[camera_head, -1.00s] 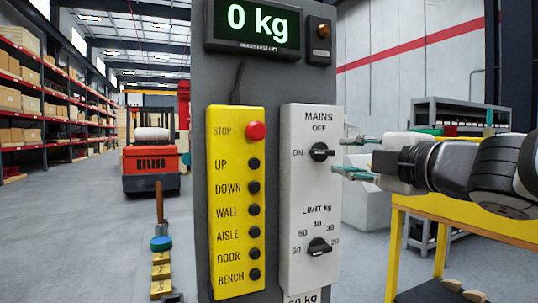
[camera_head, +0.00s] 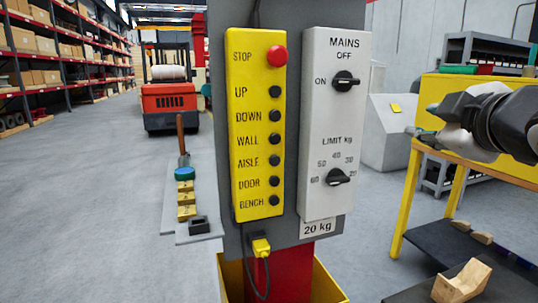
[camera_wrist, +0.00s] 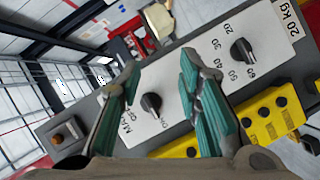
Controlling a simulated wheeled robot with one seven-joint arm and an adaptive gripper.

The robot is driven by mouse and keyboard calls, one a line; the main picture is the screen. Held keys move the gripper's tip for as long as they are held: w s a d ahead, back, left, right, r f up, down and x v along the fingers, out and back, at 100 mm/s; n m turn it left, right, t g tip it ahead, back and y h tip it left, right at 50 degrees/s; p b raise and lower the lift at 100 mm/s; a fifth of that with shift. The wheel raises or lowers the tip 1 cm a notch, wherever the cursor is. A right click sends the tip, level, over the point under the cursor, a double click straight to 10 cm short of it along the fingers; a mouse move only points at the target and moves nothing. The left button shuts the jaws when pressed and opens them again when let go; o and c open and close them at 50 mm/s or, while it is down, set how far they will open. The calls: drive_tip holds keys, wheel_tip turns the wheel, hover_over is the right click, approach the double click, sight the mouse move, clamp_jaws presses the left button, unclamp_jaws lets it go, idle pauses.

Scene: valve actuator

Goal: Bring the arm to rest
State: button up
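My gripper (camera_head: 421,121) is at the right of the head view, apart from the control post and to the right of its white panel (camera_head: 318,125). In the wrist view my gripper (camera_wrist: 160,64) shows two teal-padded fingers spread apart with nothing between them.
A yellow button box (camera_head: 256,190) with a red STOP button (camera_head: 277,56) hangs left of the panel. A yellow-framed workbench (camera_head: 400,205) stands at the right, below my arm. A red forklift (camera_head: 169,100) stands behind. The floor at left is mostly open.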

drive_tip(key=s+a+f+m+g, duration=0.3)
drive_tip(key=s+f+m+g, duration=0.65)
drive_tip(key=s+f, duration=0.9)
drive_tip(key=s+a+f+m+g+y, duration=0.2)
drive_tip(key=s+a+f+g, duration=0.3)
drive_tip(key=s, duration=0.4)
wheel_tip(320, 180, up, 17)
drive_tip(key=t+p, duration=0.3)
drive_tip(key=p, duration=1.1)
drive_tip(key=shift+w+n, duration=0.35)
drive_tip(key=shift+w, duration=0.05)
